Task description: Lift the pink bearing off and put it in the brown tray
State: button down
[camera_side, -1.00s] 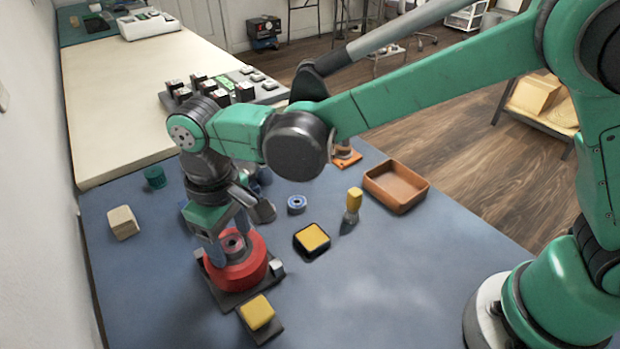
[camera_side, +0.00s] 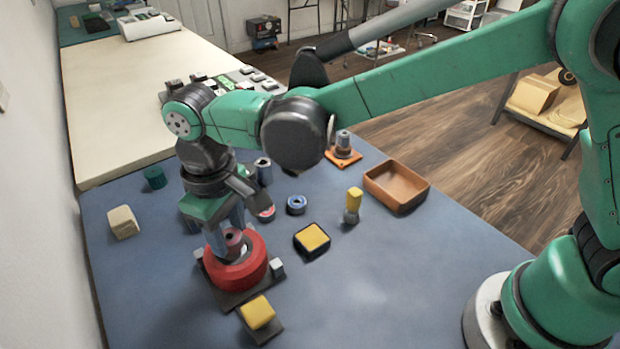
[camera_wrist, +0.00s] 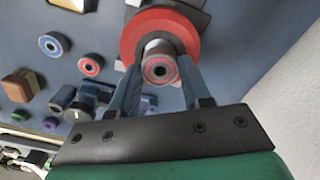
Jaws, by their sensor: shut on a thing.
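My gripper (camera_wrist: 160,88) is shut on the pink bearing (camera_wrist: 159,70), with one finger on each side of it. In the side view, my gripper (camera_side: 229,238) holds the bearing just above the middle of the red round housing (camera_side: 240,275). A silver post shows behind the bearing in the wrist view (camera_wrist: 155,46); I cannot tell whether the bearing is fully clear of it. The red housing sits on a dark base plate. The brown tray (camera_side: 372,190) stands empty at the mat's right edge in the side view.
A blue ring (camera_side: 297,204), a yellow-topped black box (camera_side: 312,240) and a yellow-handled tool (camera_side: 353,205) lie between housing and tray. A yellow block (camera_side: 257,312) sits in front of the housing. The front right of the mat is clear.

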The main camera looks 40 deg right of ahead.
jog(key=shift+r, duration=2.25)
jog(key=w+d+r+m, duration=0.2)
jog(key=d+m, duration=0.1)
jog(key=d, duration=0.4)
notch_tip(320, 180, up, 7)
jog(key=m, duration=1.5)
send_over(394, 190)
notch_tip(394, 190, down, 20)
jog(key=shift+r, duration=0.15)
jog(key=shift+c, duration=2)
grip_release()
